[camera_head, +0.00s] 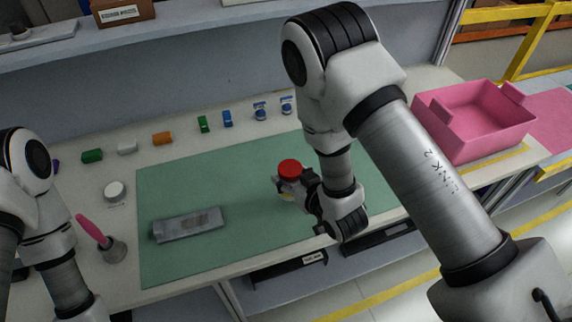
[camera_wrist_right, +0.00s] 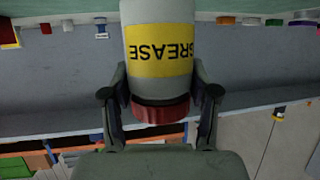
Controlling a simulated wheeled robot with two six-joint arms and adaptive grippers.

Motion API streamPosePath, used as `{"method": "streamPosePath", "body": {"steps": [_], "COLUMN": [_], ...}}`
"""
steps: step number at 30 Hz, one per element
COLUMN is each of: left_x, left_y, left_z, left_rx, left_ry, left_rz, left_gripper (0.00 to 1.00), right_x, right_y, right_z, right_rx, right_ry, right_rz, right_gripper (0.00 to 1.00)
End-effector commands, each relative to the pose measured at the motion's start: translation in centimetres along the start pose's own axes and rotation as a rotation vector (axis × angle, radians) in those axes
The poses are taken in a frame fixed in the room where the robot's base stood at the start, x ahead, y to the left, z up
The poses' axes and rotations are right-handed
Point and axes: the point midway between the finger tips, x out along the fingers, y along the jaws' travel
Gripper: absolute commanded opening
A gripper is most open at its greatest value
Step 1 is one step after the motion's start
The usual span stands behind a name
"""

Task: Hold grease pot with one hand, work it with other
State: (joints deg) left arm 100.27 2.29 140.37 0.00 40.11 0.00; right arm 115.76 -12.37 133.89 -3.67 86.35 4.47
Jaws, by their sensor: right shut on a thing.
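The grease pot (camera_head: 288,188) is pale with a red lid (camera_head: 291,168) and a yellow band. My right gripper (camera_head: 303,189) is shut on it above the right part of the green mat. In the right wrist view the grease pot (camera_wrist_right: 160,50) appears inverted, its yellow label reading GREASE, with the fingers of the right gripper (camera_wrist_right: 160,96) on both sides near the red lid (camera_wrist_right: 160,110).
A grey module (camera_head: 188,225) lies on the green mat (camera_head: 240,215). A white round piece (camera_head: 115,190) sits left of the mat. Several small coloured parts line the back of the table. A pink bin (camera_head: 480,140) stands at the right. A shelf (camera_head: 190,30) overhangs the back.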

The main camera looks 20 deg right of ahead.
Motion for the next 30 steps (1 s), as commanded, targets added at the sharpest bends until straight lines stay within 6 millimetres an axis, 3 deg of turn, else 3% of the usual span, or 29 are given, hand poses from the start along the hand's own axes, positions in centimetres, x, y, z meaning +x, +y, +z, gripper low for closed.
{"method": "streamPosePath", "body": {"steps": [1,5,7,12,21,22,26,27,30], "left_x": [1.0,1.9,-0.6,-2.2,-2.1,-2.1,-2.1,-2.1,-1.6], "left_y": [0.0,0.0,0.0,0.0,0.0,0.0,0.0,0.0,0.0], "left_z": [0.0,0.0,0.1,0.0,0.0,0.0,0.0,0.0,0.0], "left_rx": [0.0,0.0,0.0,0.0,0.0,0.0,0.0,0.0,0.0], "left_ry": [0.0,0.0,-0.001,0.001,0.0,0.0,0.0,0.0,0.0], "left_rz": [0.0,0.0,0.0,0.0,0.0,0.0,0.0,0.0,0.0], "left_gripper": [0.4,0.4,0.4,0.4,0.4,0.4,0.4,0.4,0.4], "right_x": [-1.2,-4.5,-5.9,-7.0,-7.1,-7.1,-7.1,-7.0,-6.4], "right_y": [-0.7,-1.9,-2.1,-2.6,-2.8,-2.8,-2.8,-2.7,-2.2], "right_z": [1.0,1.9,0.9,1.6,2.1,2.1,2.1,2.1,2.4], "right_rx": [-0.004,-0.005,0.001,0.001,0.0,0.0,0.0,0.0,0.006], "right_ry": [-0.005,-0.003,-0.005,-0.002,0.002,0.002,0.002,0.002,0.003], "right_rz": [-0.003,-0.003,0.0,0.0,0.0,0.0,0.0,0.0,0.019], "right_gripper": [0.19,0.19,0.19,0.19,0.19,0.52,0.06,0.0,0.0]}}
